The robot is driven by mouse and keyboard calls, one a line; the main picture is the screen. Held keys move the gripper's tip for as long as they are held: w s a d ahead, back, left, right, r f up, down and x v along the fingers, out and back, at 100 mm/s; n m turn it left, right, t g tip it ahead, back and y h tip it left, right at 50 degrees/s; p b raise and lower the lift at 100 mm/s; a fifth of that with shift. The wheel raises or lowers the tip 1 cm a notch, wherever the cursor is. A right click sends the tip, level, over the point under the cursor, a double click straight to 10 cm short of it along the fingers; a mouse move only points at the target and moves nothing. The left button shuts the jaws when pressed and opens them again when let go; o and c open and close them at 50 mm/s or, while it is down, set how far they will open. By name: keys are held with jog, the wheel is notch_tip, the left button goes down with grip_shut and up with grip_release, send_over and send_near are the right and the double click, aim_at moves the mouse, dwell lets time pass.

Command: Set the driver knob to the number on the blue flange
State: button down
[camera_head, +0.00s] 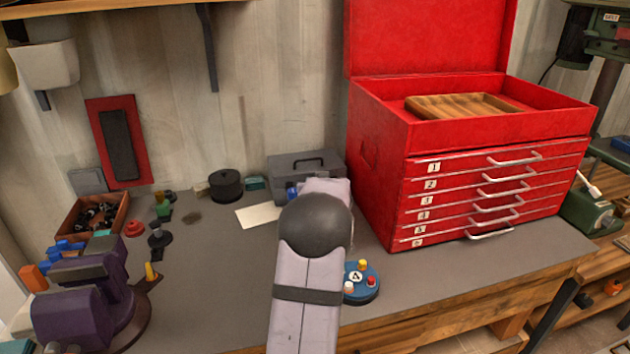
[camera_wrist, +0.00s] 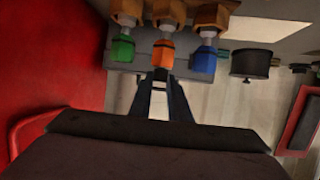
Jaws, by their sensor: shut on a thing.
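The blue flange (camera_head: 360,292) is a round blue disc on the bench, right of my arm in the head view. It bears a white number spot that looks like a 4, small to read, and yellow, red and white pegs. In the wrist view, which is upside down, three colored knobs stand in a row: green (camera_wrist: 122,49), orange (camera_wrist: 163,53) and blue (camera_wrist: 203,60), each with a brass-colored hex part. My gripper (camera_wrist: 161,77) is shut on the orange knob, its fingertips at the knob's end. My arm hides most of this in the head view.
A grey toolbox (camera_head: 305,167) stands behind my arm. The red drawer chest (camera_head: 378,185) with numbered drawers is close on the right. A black pot (camera_head: 226,186) and a white card (camera_head: 258,215) lie left. A purple vise (camera_head: 75,300) is at the left front.

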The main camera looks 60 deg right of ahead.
jog(key=shift+s+p, duration=0.1)
jog(key=shift+p, duration=1)
jog(key=shift+n+t+y+p, duration=0.3)
jog(key=shift+n+y+p, duration=0.1)
jog(key=shift+p, duration=0.15)
jog(key=shift+f, duration=0.1)
jog(key=c, duration=1.6)
grip_release()
jog(key=shift+c, duration=0.2)
jog(key=shift+s, duration=0.1)
jog(key=b+v, duration=0.1)
jog(key=v, duration=0.6)
jog(key=shift+a, duration=0.15)
